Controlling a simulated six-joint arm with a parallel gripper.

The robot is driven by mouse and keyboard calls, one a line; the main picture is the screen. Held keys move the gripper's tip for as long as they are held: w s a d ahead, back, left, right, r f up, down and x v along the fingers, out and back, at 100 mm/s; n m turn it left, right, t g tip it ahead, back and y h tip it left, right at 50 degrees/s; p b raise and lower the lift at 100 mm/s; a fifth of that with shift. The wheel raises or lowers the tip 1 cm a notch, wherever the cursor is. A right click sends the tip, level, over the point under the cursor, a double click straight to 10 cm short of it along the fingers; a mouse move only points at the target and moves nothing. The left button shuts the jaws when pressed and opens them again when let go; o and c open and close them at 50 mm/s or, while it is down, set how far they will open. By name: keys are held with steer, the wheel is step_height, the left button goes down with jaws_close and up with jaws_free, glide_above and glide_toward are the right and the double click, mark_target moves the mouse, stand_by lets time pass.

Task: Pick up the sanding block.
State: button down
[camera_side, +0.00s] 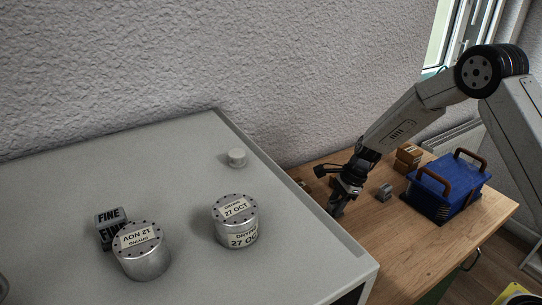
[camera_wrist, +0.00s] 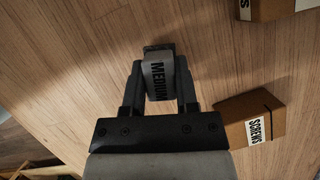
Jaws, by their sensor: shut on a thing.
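A dark grey sanding block marked MEDIUM (camera_wrist: 158,76) sits between the two fingers of my gripper (camera_wrist: 160,88) in the wrist view. The fingers are shut on its sides. In the side view my gripper (camera_side: 336,207) points down over the wooden table, close to the grey cabinet's edge; the block in it is hard to make out there. I cannot tell whether the block touches the table. Another grey block marked FINE (camera_side: 109,214) stands on the grey cabinet top, partly hidden behind a metal tin.
Two labelled tins (camera_side: 143,262) (camera_side: 236,226) and a small pale cylinder (camera_side: 237,158) stand on the cabinet top (camera_side: 180,180). On the table are a blue toolbox (camera_side: 448,188), a small grey object (camera_side: 385,191) and brown boxes (camera_side: 408,156). A SCREWS box (camera_wrist: 240,122) lies right of my gripper.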

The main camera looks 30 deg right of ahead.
steer(key=shift+r, duration=0.5)
steer(key=s+r, duration=1.1)
steer(key=s, duration=0.3)
steer(key=shift+r, duration=0.2)
